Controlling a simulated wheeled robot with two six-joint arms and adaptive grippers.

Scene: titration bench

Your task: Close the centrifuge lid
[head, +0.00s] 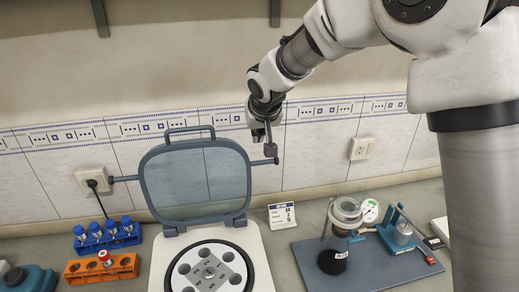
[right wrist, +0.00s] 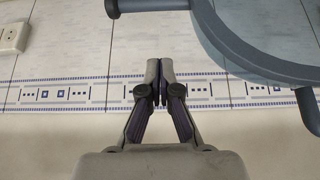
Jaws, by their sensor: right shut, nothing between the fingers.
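The centrifuge (head: 258,262) is a white box at the bottom centre of the head view, with a round grey rotor (head: 208,272) showing in its open bowl. Its lid (head: 190,178) stands open and upright behind the bowl: a clear panel in a blue-grey frame, with a handle on top and a peg on each side. My right gripper (head: 268,143) is shut and empty, pointing down close to the right-hand peg. I cannot tell whether they touch in the head view. In the right wrist view my shut fingers (right wrist: 160,72) appear apart from the lid frame (right wrist: 235,45). My left gripper is not in view.
A blue rack (head: 108,240) and an orange rack (head: 100,268) of tubes stand left of the centrifuge. A small card (head: 282,216) stands to its right. A dark mat (head: 370,262) farther right holds a jar (head: 338,240) and a blue stand. The tiled wall is close behind.

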